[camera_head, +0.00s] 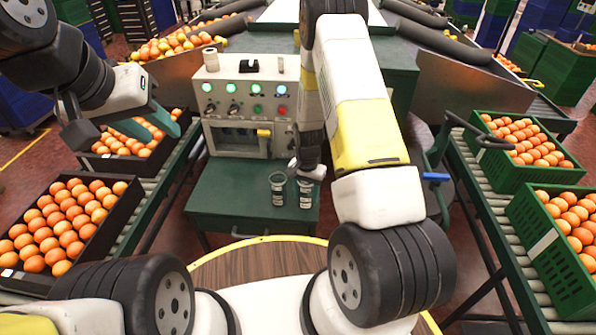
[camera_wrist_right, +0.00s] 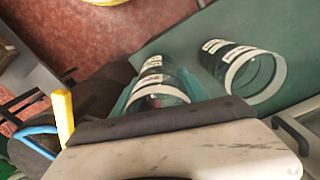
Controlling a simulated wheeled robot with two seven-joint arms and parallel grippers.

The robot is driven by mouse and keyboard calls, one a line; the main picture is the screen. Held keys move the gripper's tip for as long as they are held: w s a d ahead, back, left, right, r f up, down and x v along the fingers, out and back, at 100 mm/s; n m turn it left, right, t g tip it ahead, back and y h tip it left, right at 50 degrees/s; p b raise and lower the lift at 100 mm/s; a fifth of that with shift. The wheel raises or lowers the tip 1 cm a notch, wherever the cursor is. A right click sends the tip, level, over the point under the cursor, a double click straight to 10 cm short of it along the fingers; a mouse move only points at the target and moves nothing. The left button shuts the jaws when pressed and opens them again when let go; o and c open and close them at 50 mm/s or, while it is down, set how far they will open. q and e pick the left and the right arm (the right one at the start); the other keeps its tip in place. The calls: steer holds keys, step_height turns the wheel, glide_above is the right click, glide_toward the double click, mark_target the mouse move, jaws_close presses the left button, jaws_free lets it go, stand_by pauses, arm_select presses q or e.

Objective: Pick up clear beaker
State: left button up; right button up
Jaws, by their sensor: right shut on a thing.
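Two clear beakers with white bands and dark labels are at the green table in front of the control box. My right gripper (camera_head: 307,174) is shut on the right-hand clear beaker (camera_head: 306,194), reaching it from above. In the right wrist view this held beaker (camera_wrist_right: 158,82) sits between the teal fingertips. I cannot tell whether its base touches the table. The other beaker (camera_head: 278,190) stands close beside it on the left, apart from the gripper; it also shows in the right wrist view (camera_wrist_right: 246,72). My left gripper (camera_head: 120,128) is open and empty above the left conveyor.
The green table (camera_head: 235,205) has free room left of the beakers. A control box (camera_head: 245,105) with buttons stands behind. Dark crates of oranges (camera_head: 93,240) line the left conveyor; green crates (camera_head: 525,180) line the right. A wooden round top (camera_head: 240,270) is in front.

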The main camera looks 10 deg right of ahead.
steer(key=s+a+r, duration=0.1)
steer(key=s+a, duration=0.2)
steer(key=s, duration=1)
step_height(320, 180, up, 16)
steer(key=n, duration=0.7)
glide_above(303, 194)
steer(key=d, duration=0.1)
steer(key=shift+d+r, duration=0.1)
